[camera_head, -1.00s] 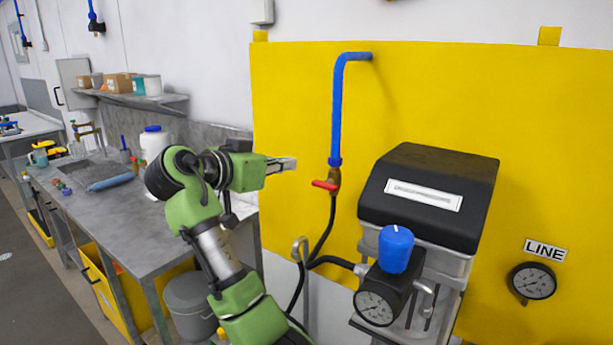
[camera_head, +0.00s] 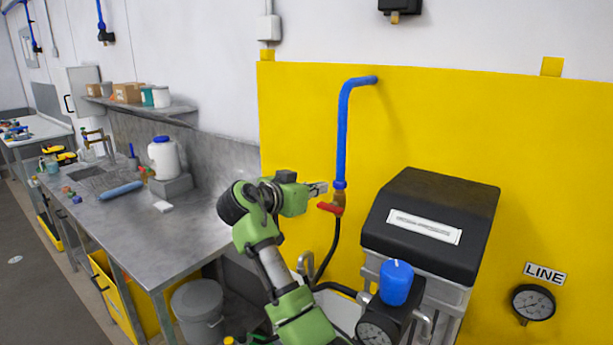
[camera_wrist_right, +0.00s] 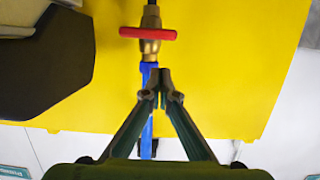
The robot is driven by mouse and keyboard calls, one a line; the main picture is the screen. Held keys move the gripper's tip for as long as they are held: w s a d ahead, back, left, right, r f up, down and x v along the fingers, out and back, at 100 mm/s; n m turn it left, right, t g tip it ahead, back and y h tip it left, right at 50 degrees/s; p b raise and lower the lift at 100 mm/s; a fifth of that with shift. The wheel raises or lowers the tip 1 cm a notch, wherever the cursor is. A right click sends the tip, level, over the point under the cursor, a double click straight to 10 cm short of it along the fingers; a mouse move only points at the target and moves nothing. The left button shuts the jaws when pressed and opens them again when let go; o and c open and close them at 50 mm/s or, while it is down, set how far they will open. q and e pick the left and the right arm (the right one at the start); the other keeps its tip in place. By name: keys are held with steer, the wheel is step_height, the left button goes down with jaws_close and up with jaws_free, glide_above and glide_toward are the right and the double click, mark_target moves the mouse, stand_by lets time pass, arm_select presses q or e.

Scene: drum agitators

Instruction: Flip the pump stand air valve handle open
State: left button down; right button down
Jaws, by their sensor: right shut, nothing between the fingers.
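The air valve has a red handle (camera_head: 329,208) on a brass body (camera_head: 339,199) at the lower end of a blue pipe (camera_head: 343,130). In the head view the handle sticks out to the left of the brass body. In the right wrist view the red handle (camera_wrist_right: 148,33) lies crosswise over the brass body, ahead of the fingertips. My right gripper (camera_head: 322,187) is shut and empty, just above and left of the handle. In the wrist view its fingertips (camera_wrist_right: 165,80) meet in front of the blue pipe, with a visible gap to the handle. My left gripper is not in view.
The pump stand with a black cover (camera_head: 430,225), a blue knob (camera_head: 396,283) and a gauge stands right of the valve. A yellow panel (camera_head: 490,130) is behind. A grey workbench (camera_head: 145,235) is at the left. A black hose (camera_head: 327,258) hangs below the valve.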

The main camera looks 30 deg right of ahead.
mark_target(330, 208)
steer(key=f, duration=0.1)
steer(key=f+p, duration=0.1)
steer(key=f, duration=0.1)
steer(key=shift+a+f, duration=0.15)
steer(key=shift+a, duration=0.1)
